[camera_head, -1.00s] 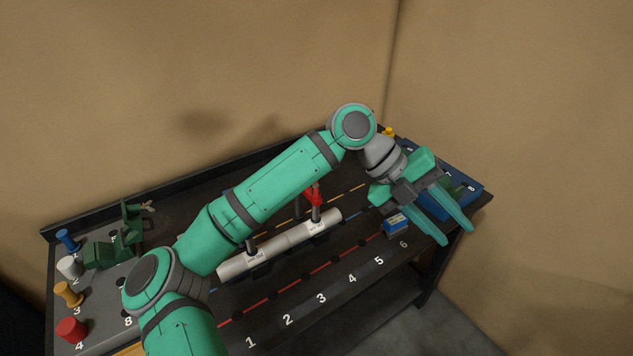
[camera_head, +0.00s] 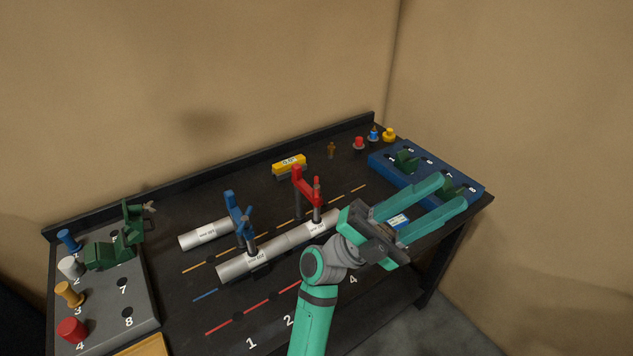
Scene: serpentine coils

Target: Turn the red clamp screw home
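The red clamp (camera_head: 297,177) stands on the dark bench, its arm reaching over the right part of a light grey pipe (camera_head: 290,242). Its red screw (camera_head: 316,187) is upright at the end of that arm, above the pipe. Whether the screw's foot touches the pipe is too small to tell. My gripper (camera_head: 452,191) is to the right of the clamp, over the bench's right side. Its two long green fingers are spread apart, point up and right, and hold nothing that I can see.
A blue clamp (camera_head: 231,202) stands left of the red one, near a shorter pipe (camera_head: 205,233). A yellow block (camera_head: 289,163) lies behind. A grey board (camera_head: 105,325) with coloured knobs is at left.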

